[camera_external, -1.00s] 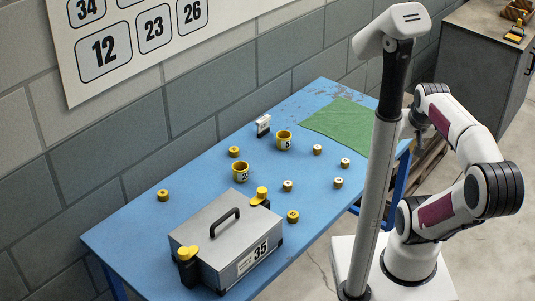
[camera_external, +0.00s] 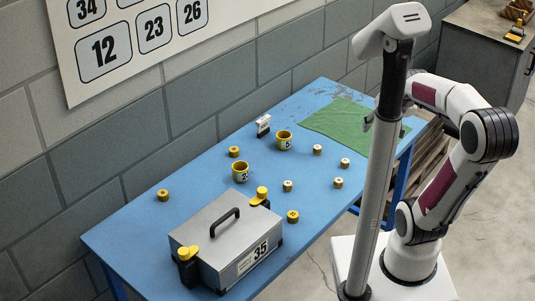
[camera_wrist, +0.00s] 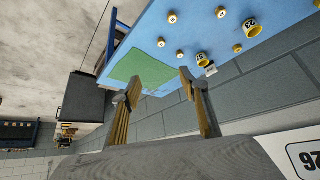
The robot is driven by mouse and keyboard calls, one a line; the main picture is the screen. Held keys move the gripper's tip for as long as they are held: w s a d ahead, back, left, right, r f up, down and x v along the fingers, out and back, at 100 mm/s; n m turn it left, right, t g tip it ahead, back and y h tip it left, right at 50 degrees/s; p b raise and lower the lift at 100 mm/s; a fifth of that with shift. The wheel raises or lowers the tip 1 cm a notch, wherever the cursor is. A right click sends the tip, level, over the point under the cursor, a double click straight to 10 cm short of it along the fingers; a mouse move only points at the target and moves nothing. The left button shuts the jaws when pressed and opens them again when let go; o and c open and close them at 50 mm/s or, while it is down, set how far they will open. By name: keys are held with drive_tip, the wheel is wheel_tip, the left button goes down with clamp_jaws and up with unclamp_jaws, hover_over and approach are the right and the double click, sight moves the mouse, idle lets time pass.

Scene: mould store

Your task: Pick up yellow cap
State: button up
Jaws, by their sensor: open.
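Several small round yellow caps lie spread over the blue table, among them a plain yellow one at the left (camera_external: 163,195), one behind the cups (camera_external: 234,152) and one near the box (camera_external: 293,217). Others, such as a cap near the table's right edge (camera_external: 338,182), have pale tops. In the wrist view several caps show at the top, one of them (camera_wrist: 173,17) left of centre. My gripper (camera_wrist: 162,80) is open and empty, high near the green cloth and away from all the caps. In the external view the pole mostly hides it.
Two numbered yellow cups (camera_external: 284,141) (camera_external: 240,173) and a small white-and-black item (camera_external: 263,124) stand mid-table. A grey box marked 35 (camera_external: 215,232) with a handle and yellow-topped clamps fills the near end. A green cloth (camera_external: 338,120) lies flat at the far end.

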drive_tip(key=w+a+f+n+t+y, duration=0.1)
drive_tip(key=w+a+f+n, duration=0.15)
drive_tip(key=w+a, duration=0.85)
drive_tip(key=n+t+y, duration=0.2)
drive_tip(key=n+y, duration=0.1)
drive_tip(key=y, duration=0.2)
approach(234, 152)
drive_tip(key=shift+w+d+r, duration=0.1)
drive_tip(key=shift+w+d, duration=0.05)
drive_tip(key=shift+w, duration=0.35)
drive_tip(key=shift+w+d+r, duration=0.1)
drive_tip(key=shift+w+d, duration=0.05)
drive_tip(key=shift+w, duration=0.35)
drive_tip(key=shift+s+a+f, duration=0.15)
drive_tip(key=shift+a+f, duration=0.45)
drive_tip(key=shift+f, duration=0.05)
drive_tip(key=shift+x, duration=1.3)
